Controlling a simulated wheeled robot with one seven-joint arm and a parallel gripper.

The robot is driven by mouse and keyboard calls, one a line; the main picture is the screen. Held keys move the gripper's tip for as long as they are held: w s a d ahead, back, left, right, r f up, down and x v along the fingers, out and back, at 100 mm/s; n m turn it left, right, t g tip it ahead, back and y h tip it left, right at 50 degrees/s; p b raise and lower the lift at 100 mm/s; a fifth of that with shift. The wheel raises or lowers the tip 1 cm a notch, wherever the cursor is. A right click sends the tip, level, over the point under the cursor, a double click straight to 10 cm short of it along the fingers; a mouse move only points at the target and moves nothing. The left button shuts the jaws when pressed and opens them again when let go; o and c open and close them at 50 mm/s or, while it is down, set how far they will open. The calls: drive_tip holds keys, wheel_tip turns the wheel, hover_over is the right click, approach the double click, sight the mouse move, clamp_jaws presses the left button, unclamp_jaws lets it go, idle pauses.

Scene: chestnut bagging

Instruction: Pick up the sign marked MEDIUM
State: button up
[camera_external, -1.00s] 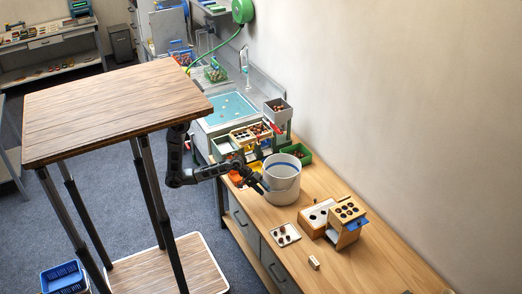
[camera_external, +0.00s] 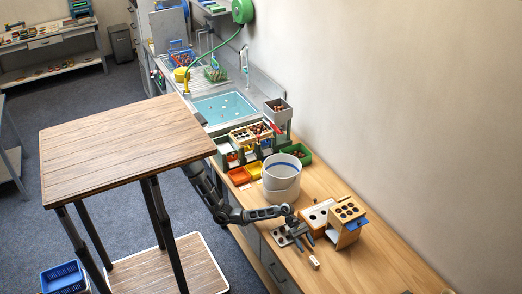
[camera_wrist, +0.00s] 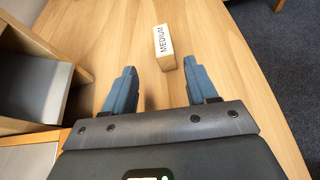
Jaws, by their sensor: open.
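The sign marked MEDIUM (camera_wrist: 163,44) is a small wooden block with a white face and dark lettering. In the wrist view it stands on the wooden bench ahead of my gripper (camera_wrist: 164,82), between the lines of the two fingers and beyond their tips. My gripper is open, with nothing between its fingers. In the external view the sign (camera_external: 314,262) is a small pale block near the bench's front edge. My gripper (camera_external: 305,246) is just behind it, above the bench and apart from it.
A wooden box with round holes (camera_external: 348,218) stands right of my gripper, and its side fills the wrist view's left. A small tray (camera_external: 279,240) lies partly under my arm. A white bucket (camera_external: 282,180) stands farther back. The bench (camera_external: 385,265) is clear to the right.

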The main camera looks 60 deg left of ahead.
sight(318, 268)
drive_tip(key=d, duration=0.1)
drive_tip(key=d+f, duration=0.1)
drive_tip(key=d+n+b, duration=0.1)
drive_tip(key=shift+s+f, duration=0.2)
drive_tip(key=shift+s, duration=0.15)
drive_tip(key=shift+b+x, duration=1.25)
drive_tip(key=shift+x, duration=2.35)
drive_tip(key=c, duration=1)
drive_tip(key=shift+r, duration=0.15)
